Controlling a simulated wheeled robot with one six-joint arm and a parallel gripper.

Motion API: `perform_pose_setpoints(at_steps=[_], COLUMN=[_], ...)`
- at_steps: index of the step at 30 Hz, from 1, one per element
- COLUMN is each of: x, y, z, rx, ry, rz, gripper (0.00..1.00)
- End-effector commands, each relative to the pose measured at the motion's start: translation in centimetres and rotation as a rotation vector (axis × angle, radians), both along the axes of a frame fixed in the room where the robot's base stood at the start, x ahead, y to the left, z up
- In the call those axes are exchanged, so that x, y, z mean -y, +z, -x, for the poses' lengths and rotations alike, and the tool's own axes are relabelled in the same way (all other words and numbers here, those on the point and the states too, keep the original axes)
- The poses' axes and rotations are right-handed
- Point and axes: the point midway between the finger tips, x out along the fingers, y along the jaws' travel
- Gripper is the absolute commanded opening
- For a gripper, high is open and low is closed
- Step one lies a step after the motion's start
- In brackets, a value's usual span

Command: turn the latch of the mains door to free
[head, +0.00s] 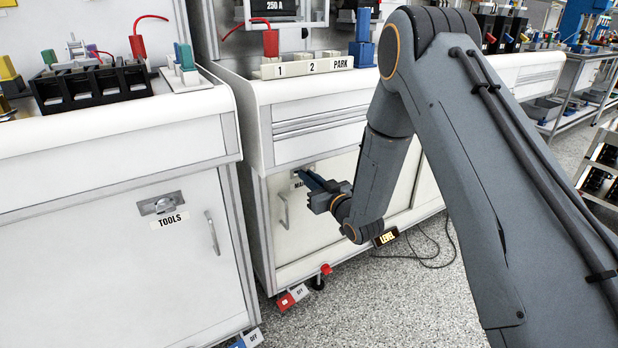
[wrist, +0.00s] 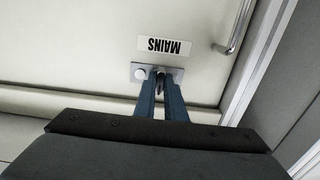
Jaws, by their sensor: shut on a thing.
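The mains door (head: 296,233) is a pale cabinet door, closed in its frame, with a bar handle (head: 283,210) on its left. Its latch plate (wrist: 142,73) shows in the wrist view beside the MAINS label (wrist: 165,46), which appears upside down there. My gripper (wrist: 160,82) is at the latch, with both blue fingers shut on the latch's knob. The fingers hide most of the knob, so its angle is hard to read. In the head view my gripper (head: 304,175) reaches the door's upper part and partly covers the label.
The TOOLS door (head: 185,240) with its own latch (head: 161,204) is on the left cabinet. A tray marked 1, 2 and PARK (head: 305,67) stands on the worktop above. The floor (head: 350,310) in front is mostly clear.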

Motion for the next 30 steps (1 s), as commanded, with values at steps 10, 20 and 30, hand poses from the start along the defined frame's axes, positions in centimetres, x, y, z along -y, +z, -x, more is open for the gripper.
perform_pose_setpoints(at_steps=[10, 20, 30], x=[0.0, 0.1, 2.9], y=[-0.1, 0.0, 0.0], z=[0.1, 0.2, 4.1], rx=[-0.003, -0.001, -0.004], ry=[0.0, 0.0, -0.002], rz=[0.001, 0.001, 0.0], gripper=[0.29, 0.29, 0.29])
